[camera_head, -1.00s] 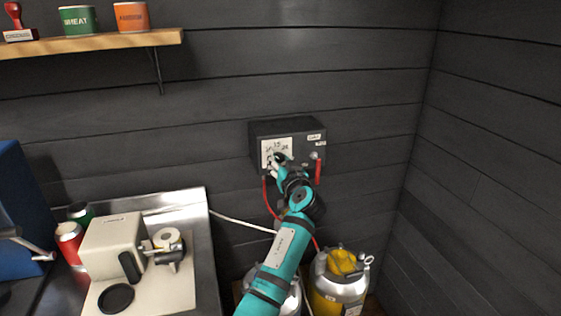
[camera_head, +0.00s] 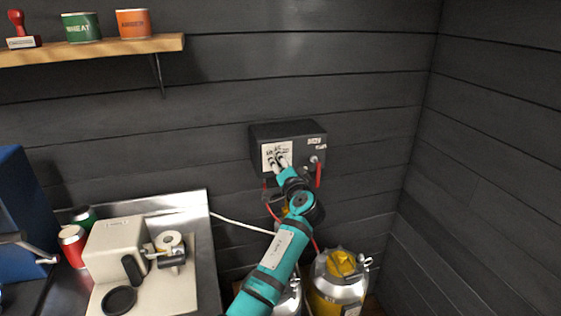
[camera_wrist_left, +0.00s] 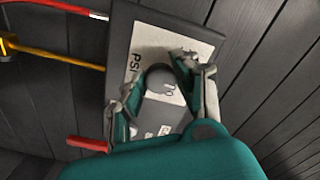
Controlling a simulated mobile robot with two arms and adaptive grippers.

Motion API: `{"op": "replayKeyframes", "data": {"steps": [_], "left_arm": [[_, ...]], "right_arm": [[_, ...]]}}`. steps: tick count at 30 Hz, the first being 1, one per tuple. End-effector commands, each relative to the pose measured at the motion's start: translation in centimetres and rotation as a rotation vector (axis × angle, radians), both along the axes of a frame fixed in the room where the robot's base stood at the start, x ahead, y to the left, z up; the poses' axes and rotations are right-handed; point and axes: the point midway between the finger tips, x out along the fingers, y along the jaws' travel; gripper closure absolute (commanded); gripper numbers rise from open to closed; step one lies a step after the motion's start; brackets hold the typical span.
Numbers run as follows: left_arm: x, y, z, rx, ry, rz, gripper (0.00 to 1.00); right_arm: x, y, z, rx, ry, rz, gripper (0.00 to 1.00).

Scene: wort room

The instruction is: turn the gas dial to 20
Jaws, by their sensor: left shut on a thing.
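The gas box (camera_head: 306,141) is a dark grey box on the wall, with a white scale plate (camera_head: 268,158) on the left of its front. My left gripper (camera_head: 279,162) is in front of that plate. In the left wrist view, the gripper (camera_wrist_left: 158,88) has its fingers on either side of the grey round dial (camera_wrist_left: 160,78) and is shut on it. The plate (camera_wrist_left: 146,45) shows "PSI" lettering. The fingers hide part of the scale, and I cannot read the dial's setting. My right gripper is not in view.
A red lever (camera_head: 318,174) sits at the box's right front, with red hoses below. Metal kegs (camera_head: 340,280) stand on the floor under it. A steel counter (camera_head: 205,240) with a beige machine (camera_head: 112,250) is at left.

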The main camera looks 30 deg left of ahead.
Motion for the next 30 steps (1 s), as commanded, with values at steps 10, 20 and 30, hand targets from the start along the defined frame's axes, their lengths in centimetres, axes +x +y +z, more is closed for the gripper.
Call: {"op": "replayKeyframes", "data": {"steps": [10,20,30], "left_arm": [[0.1,0.0,0.6,0.218,0.245,-0.002,1.00],[0.1,0.0,0.6,0.391,0.447,-0.001,1.00],[0.1,0.0,0.4,0.486,0.558,-0.002,1.00]], "right_arm": [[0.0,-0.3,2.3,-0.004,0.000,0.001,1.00],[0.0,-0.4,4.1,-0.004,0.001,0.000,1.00],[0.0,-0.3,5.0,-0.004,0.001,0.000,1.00]]}}
